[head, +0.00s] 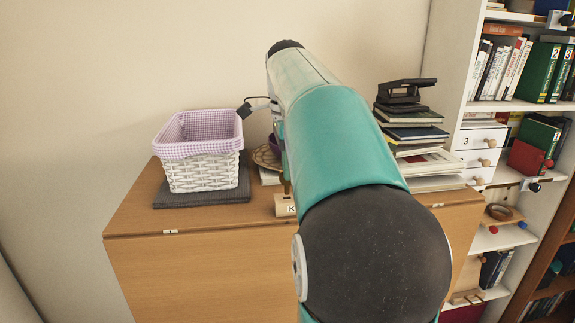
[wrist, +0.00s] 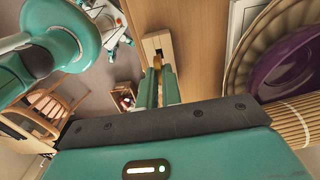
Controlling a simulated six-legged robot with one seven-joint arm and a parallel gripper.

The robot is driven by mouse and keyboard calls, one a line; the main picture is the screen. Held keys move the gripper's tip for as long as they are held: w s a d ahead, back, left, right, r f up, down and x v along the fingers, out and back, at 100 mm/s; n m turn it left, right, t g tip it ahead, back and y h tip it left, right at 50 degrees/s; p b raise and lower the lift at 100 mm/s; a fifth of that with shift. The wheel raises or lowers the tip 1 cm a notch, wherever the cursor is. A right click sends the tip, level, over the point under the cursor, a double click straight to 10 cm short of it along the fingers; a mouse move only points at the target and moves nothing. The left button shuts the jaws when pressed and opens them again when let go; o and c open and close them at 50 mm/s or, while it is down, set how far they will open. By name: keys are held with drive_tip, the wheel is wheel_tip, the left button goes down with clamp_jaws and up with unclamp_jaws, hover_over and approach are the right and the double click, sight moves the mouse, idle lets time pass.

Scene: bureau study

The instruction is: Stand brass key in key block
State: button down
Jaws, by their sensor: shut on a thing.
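The key block (head: 285,206) is a small pale wooden block marked K, near the front edge of the bureau top. In the wrist view the block (wrist: 151,41) lies just beyond my fingertips. My gripper (wrist: 158,74) is shut on the brass key (wrist: 157,61), a small golden piece between the fingers. In the head view the key (head: 286,187) shows upright right above the block. I cannot tell whether its lower end is in the block or just over it. My arm hides most of the gripper in the head view.
A white basket (head: 203,172) with checked lining stands on a dark mat at the left of the bureau top (head: 140,212). A wicker plate (head: 266,157) is behind the block. Stacked books (head: 415,134) with a black hole punch (head: 405,91) stand at right, beside a bookshelf.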

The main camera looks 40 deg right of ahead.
sight(288, 185)
drive_tip(key=shift+f, duration=1.5)
idle(1.8)
drive_tip(key=c, duration=1.6)
unclamp_jaws()
drive_tip(key=o, duration=0.6)
drive_tip(key=shift+c, duration=0.2)
drive_tip(key=shift+r, duration=4)
drive_tip(key=shift+a, duration=0.1)
